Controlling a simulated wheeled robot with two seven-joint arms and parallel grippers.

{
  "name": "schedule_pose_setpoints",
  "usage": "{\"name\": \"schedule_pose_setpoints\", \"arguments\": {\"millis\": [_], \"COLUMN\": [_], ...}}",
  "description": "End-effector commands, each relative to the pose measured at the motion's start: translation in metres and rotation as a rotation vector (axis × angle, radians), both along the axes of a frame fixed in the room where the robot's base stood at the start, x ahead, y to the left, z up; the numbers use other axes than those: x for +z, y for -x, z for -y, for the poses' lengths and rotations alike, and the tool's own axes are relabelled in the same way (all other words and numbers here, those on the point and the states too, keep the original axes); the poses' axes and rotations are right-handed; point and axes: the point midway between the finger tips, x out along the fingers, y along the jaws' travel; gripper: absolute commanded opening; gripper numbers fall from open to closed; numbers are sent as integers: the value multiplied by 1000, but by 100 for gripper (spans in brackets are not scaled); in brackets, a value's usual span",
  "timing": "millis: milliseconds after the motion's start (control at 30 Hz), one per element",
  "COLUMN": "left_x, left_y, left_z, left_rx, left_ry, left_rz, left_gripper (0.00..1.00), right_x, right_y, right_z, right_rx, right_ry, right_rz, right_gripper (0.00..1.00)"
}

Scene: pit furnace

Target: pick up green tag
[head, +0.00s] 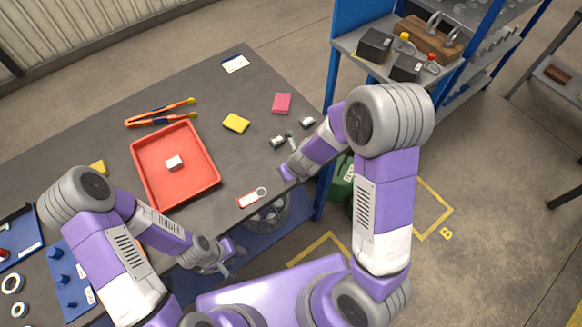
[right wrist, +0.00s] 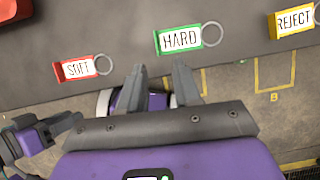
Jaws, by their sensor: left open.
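The green tag (right wrist: 178,40) reads HARD and has a metal ring at its right. It lies flat on the dark table just beyond my right gripper's fingertips in the right wrist view. My right gripper (right wrist: 161,75) is open, with nothing between its fingers. In the head view the green tag is not visible, and my right arm covers that part of the table. My left gripper (head: 230,262) is open and empty, low beside the table's front edge.
A red SOFT tag (right wrist: 78,69) lies left of the green tag, a yellow REJECT tag (right wrist: 294,21) right. A red tray (head: 205,181) holds a white block (head: 174,162). Tongs (head: 160,115), a yellow sponge (head: 236,123), a pink sponge (head: 282,103) and metal pieces (head: 278,142) lie around.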

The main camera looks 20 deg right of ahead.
Motion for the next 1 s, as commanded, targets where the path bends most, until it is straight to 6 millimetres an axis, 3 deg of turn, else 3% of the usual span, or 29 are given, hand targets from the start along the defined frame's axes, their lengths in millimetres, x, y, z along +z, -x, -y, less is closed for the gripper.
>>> {"name": "schedule_pose_setpoints", "arguments": {"millis": [300, 633, 833, 1000], "left_x": [-25, -25, -25, -25], "left_y": [0, 0, 0, 0], "left_z": [0, 0, 0, 0], "left_rx": [0, 0, 0, 0], "left_ry": [0, 0, 0, 0], "left_rz": [0, 1, 1, 1], "left_gripper": [43, 43, 43, 43], "right_x": [-46, -50, -50, -50], "right_y": [-11, -14, -14, -14], "right_z": [-6, -8, -8, -8], "right_rx": [2, 4, 4, 4], "right_ry": [3, 1, 1, 1], "right_rz": [-1, 0, 0, 0], "right_gripper": [33, 33, 2, 0]}}
